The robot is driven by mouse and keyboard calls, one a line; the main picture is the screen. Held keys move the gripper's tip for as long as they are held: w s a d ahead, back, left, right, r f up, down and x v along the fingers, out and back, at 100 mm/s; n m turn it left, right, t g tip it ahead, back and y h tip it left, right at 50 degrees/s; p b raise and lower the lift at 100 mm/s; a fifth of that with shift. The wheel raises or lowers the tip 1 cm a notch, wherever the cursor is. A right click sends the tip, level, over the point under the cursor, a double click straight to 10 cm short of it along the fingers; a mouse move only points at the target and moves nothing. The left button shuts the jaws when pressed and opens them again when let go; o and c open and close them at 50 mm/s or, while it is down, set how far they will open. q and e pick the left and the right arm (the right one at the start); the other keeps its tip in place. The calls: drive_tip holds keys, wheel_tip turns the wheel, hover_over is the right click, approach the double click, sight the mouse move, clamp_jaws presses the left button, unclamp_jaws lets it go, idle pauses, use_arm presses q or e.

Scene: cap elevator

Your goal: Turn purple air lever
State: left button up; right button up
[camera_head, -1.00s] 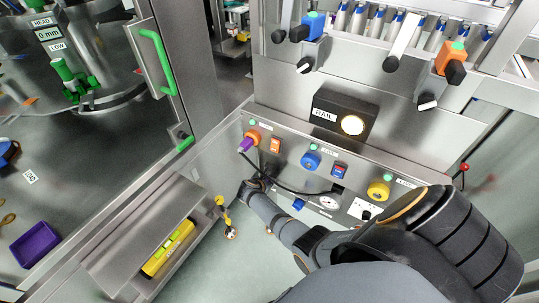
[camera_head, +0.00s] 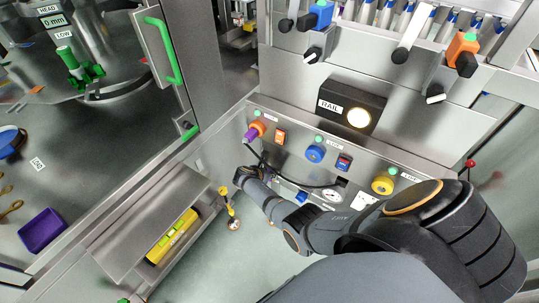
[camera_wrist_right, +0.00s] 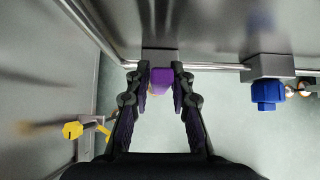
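The purple air lever (camera_wrist_right: 161,80) hangs from a metal pipe fitting in the right wrist view. My right gripper (camera_wrist_right: 161,72) is open, with one dark finger on each side of the lever. A narrow gap seems to show beside the lever; contact is hard to tell. In the head view my right gripper (camera_head: 243,174) is below the left end of the control panel, and I cannot make out the lever there. My left gripper is not in view.
A blue lever (camera_wrist_right: 267,94) sits on the same pipe to the right, and a yellow knob (camera_wrist_right: 73,130) is at left. The panel (camera_head: 290,151) above carries an orange knob (camera_head: 258,127) with a purple part, a blue knob (camera_head: 315,153) and a hanging black cable.

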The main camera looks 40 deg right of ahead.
drive_tip(key=shift+o, duration=1.1)
drive_tip(key=shift+a, duration=0.1)
drive_tip(key=v, duration=0.7)
drive_tip(key=shift+r, duration=0.15)
